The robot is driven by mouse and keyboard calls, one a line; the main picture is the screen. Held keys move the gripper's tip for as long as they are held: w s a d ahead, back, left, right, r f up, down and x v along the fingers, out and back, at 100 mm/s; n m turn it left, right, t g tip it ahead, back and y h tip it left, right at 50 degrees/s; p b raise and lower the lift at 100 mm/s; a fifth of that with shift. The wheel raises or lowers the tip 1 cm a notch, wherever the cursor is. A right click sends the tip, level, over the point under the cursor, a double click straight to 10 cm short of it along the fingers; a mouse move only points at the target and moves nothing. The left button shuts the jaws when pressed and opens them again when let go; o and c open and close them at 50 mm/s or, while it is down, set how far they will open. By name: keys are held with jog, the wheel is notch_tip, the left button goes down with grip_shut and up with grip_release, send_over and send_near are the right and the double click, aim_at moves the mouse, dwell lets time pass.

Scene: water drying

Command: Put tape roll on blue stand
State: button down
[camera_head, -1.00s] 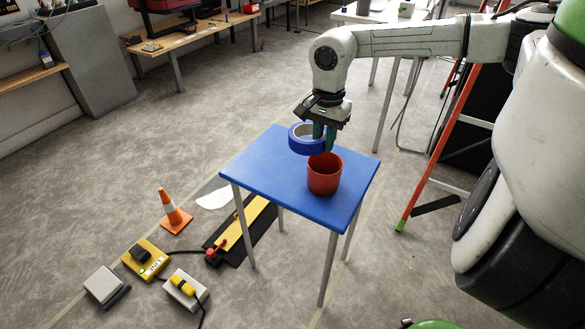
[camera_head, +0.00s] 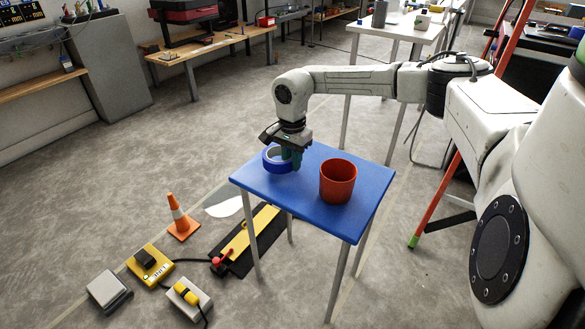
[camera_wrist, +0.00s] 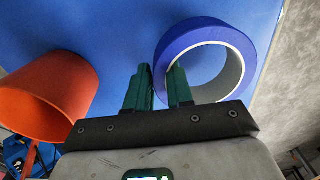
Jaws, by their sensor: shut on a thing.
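The blue tape roll (camera_head: 270,165) has a grey inner face and is held at the left back part of the blue stand (camera_head: 300,190). My gripper (camera_head: 291,160) is shut on the roll's wall. In the wrist view the roll (camera_wrist: 210,32) is on the right, with one green finger inside its ring and the other outside; the fingers (camera_wrist: 158,82) point towards the blue top (camera_wrist: 110,25). The roll is at or just above the top; I cannot tell whether it touches.
A red cup (camera_head: 338,183) stands upright on the stand, right of the roll and apart from it; it is at the left in the wrist view (camera_wrist: 48,95). An orange cone (camera_head: 180,218) and yellow devices (camera_head: 150,264) lie on the floor. A ladder (camera_head: 470,130) stands right.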

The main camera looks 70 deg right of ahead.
jog(key=shift+s+f, duration=0.1)
jog(key=shift+f, duration=0.95)
jog(key=shift+f, duration=0.15)
jog(key=c, duration=1)
grip_release()
